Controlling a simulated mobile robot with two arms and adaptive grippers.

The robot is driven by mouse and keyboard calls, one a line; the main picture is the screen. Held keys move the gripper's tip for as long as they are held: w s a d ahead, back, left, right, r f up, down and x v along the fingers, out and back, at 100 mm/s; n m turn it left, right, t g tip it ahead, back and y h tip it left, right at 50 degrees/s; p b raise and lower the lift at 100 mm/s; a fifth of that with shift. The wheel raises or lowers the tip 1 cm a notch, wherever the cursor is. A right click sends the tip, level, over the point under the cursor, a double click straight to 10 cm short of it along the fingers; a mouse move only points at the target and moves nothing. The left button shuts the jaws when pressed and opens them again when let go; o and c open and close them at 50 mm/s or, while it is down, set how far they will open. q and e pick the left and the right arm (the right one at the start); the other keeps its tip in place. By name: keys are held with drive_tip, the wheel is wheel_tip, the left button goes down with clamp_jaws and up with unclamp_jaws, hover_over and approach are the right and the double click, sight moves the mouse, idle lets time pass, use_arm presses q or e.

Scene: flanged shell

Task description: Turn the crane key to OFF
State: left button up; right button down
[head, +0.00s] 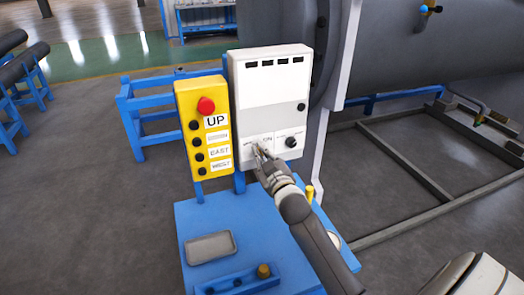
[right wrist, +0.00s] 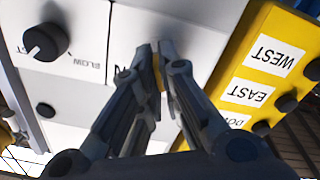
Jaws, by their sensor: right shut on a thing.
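The white control box (head: 270,95) stands upright behind the blue bench, with a label reading ON on its lower part. My right gripper (head: 258,151) reaches the lower left of its face, beside that label. In the right wrist view the fingers (right wrist: 158,65) are closed together against the box. A thin orange-yellow sliver of the crane key (right wrist: 157,72) shows between them. The rest of the key is hidden by the fingers, so its angle cannot be told. My left gripper is not in view.
A yellow pendant (head: 203,125) with a red button and several labelled buttons hangs left of the box. A black knob (head: 291,142) sits right of the gripper. The blue bench (head: 200,215) below carries a grey tray (head: 211,248). A large grey cylinder (head: 420,50) stands behind.

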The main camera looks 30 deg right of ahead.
drive_tip(key=shift+n+p, duration=0.4)
drive_tip(key=shift+n, duration=1.3)
drive_tip(key=c, duration=1.6)
unclamp_jaws()
drive_tip(key=shift+c, duration=0.2)
drive_tip(key=shift+s, duration=0.15)
drive_tip(key=v, duration=1.1)
drive_tip(key=shift+s+a, duration=0.2)
drive_tip(key=shift+s, duration=0.15)
